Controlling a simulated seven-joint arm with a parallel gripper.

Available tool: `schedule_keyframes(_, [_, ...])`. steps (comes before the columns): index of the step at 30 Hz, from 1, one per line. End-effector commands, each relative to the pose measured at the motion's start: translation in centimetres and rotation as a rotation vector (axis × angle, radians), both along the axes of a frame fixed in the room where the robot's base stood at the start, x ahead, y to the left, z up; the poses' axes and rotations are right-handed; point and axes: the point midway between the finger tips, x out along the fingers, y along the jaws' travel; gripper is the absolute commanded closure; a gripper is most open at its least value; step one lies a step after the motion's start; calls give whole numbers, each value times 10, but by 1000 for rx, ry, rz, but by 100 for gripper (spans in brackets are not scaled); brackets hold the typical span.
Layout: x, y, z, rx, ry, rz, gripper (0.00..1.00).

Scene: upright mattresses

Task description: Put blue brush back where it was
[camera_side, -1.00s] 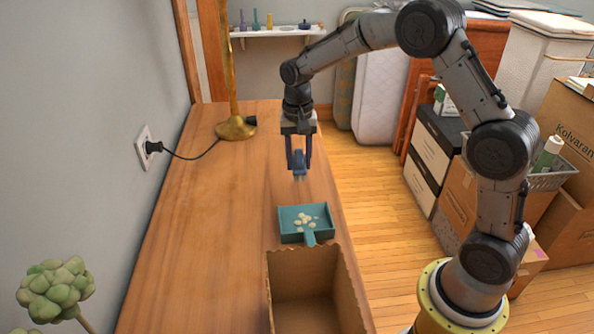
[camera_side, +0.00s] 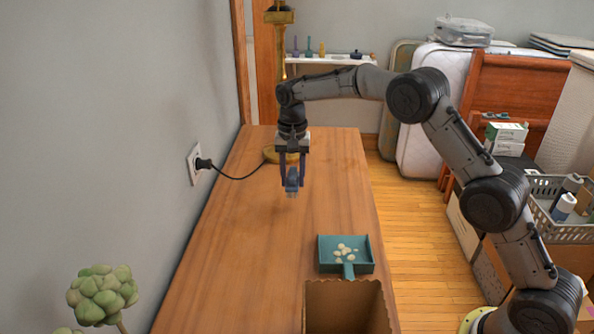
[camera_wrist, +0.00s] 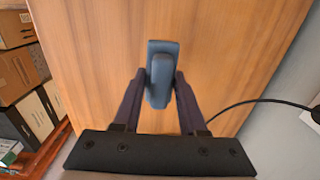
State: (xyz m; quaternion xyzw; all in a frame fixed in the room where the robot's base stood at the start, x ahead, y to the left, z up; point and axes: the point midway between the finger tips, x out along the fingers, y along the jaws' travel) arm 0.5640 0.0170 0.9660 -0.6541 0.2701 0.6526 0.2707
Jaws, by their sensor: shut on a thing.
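My gripper (camera_side: 292,180) is shut on the blue brush (camera_side: 292,186) and holds it above the wooden table. In the wrist view the brush (camera_wrist: 161,75) sits between the two fingertips, its wider end away from me, with bare wood beyond it. A teal dustpan (camera_side: 346,270) holding several pale bits lies on the table, to the right of my gripper and nearer the side camera. The brush is apart from the dustpan.
An open cardboard box (camera_side: 345,292) stands at the table's near end, beside the dustpan handle. A brass lamp (camera_side: 281,50) with a black cord stands behind my gripper. A white shelf (camera_side: 325,60) with small items hangs at the back. The table's left middle (camera_side: 235,250) is clear.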

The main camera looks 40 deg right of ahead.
Motion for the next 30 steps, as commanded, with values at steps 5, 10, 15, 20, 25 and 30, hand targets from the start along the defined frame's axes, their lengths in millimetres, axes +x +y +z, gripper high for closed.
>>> schedule_keyframes(5, [-1,0,-21,0,4,0,100])
schedule_keyframes(10, [-1,0,-37,0,3,0,100])
schedule_keyframes(15, [-1,0,-49,0,1,0,100])
schedule_keyframes(20, [-1,0,-54,0,1,0,100])
schedule_keyframes(25, [-1,0,-55,0,1,0,100])
schedule_keyframes(30, [-1,0,-55,0,1,0,100])
